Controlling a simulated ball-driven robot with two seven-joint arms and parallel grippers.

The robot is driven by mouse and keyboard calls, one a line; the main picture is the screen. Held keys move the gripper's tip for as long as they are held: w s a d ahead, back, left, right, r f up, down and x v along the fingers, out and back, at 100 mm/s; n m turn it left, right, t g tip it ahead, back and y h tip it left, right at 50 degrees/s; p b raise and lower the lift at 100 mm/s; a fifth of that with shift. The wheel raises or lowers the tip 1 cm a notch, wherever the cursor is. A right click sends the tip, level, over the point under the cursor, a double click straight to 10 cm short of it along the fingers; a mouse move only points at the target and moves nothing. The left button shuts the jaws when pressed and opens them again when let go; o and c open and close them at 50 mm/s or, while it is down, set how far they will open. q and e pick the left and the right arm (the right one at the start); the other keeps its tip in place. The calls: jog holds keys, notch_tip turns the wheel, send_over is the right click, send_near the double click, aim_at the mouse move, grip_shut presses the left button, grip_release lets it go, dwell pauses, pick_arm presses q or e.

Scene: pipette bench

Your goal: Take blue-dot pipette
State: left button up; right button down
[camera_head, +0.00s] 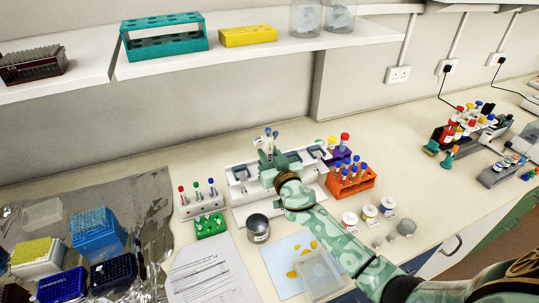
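My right arm reaches in from the lower right, and its green-white gripper (273,165) is at the white bench stand (244,190) in the middle of the bench. A pale pipette-like top with blue-grey parts (268,140) rises just behind the gripper. The gripper and wrist hide its lower part, and I cannot make out a blue dot on it. The fingertips are too small and covered to tell whether they are closed on it. My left gripper is not in view.
A rack with red, green and blue tops (191,209) and a green rack (210,226) stand left of the stand. An orange tube rack (352,187) is close on the right. A grey cup (258,228) stands in front. The shelf (290,47) overhangs behind.

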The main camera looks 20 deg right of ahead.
aim_at(270, 141)
jog(key=c, duration=2.1)
grip_release()
grip_shut()
jog(key=shift+r+p, duration=2.3)
jog(key=shift+r, duration=0.35)
jog(key=shift+s, duration=0.1)
